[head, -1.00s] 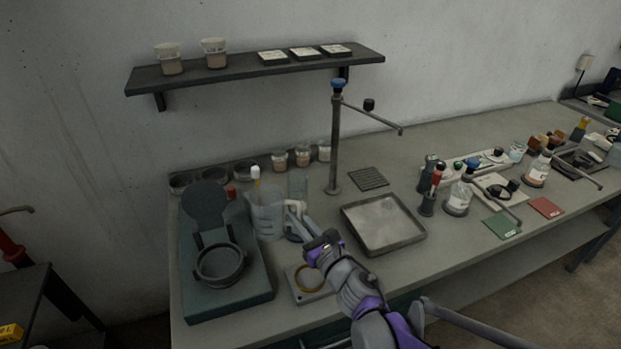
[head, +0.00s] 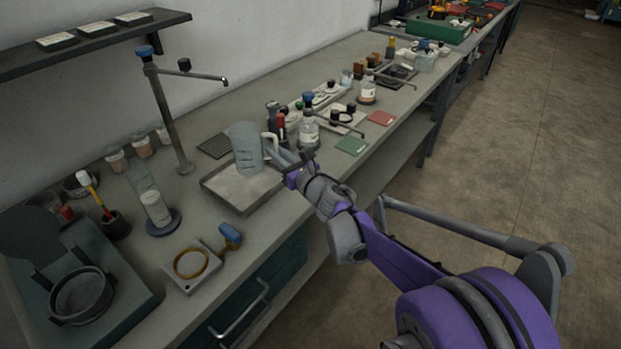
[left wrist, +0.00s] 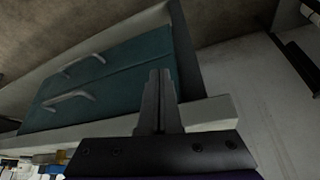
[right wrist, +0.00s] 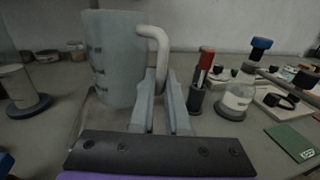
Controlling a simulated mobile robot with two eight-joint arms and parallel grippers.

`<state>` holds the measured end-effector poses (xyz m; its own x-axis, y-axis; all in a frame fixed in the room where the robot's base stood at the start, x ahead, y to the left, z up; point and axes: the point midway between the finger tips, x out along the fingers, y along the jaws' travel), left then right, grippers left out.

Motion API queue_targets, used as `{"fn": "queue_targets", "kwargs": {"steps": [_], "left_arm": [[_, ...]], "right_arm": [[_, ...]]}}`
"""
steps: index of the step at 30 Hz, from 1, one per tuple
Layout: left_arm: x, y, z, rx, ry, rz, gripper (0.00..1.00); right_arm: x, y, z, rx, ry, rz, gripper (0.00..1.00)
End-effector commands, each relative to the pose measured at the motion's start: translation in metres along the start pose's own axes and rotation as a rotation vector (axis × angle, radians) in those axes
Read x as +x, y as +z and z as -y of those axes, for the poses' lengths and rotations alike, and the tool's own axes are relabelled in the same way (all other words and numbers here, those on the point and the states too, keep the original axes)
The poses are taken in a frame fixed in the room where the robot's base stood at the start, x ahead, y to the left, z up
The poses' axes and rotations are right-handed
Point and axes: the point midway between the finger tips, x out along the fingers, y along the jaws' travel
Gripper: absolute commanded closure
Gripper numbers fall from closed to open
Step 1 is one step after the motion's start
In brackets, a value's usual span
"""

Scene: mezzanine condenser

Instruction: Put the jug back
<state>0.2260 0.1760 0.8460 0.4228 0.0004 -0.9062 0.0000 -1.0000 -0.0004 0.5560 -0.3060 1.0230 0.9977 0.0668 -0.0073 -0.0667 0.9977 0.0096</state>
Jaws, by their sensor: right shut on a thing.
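The jug (head: 247,146) is a translucent, grey-blue measuring jug with a pale handle. It is upright over the far part of the shallow metal tray (head: 239,207); I cannot tell whether it touches it. My right gripper (head: 279,157) is shut on the jug's handle from the right. In the right wrist view, the handle (right wrist: 160,42) runs down between the fingers (right wrist: 162,92), with the jug body (right wrist: 113,58) to their left. My left gripper (left wrist: 159,98) is shut and empty in the left wrist view, beside the bench's green drawers (left wrist: 100,75); it is not in the head view.
A tap stand (head: 172,115) and dark slotted mat (head: 214,146) stand behind the tray. A white cylinder on a round base (head: 157,212) and a ring plate (head: 192,266) are nearer left.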

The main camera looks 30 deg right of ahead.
Motion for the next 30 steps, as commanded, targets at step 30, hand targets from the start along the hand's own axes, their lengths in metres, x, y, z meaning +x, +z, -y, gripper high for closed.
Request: {"fn": "queue_targets", "kwargs": {"steps": [30], "left_arm": [[0.037,0.02,0.0,0.0,0.0,0.013,1.0]], "right_arm": [[-0.058,-0.063,0.165,-0.004,-0.243,0.011,1.0]]}}
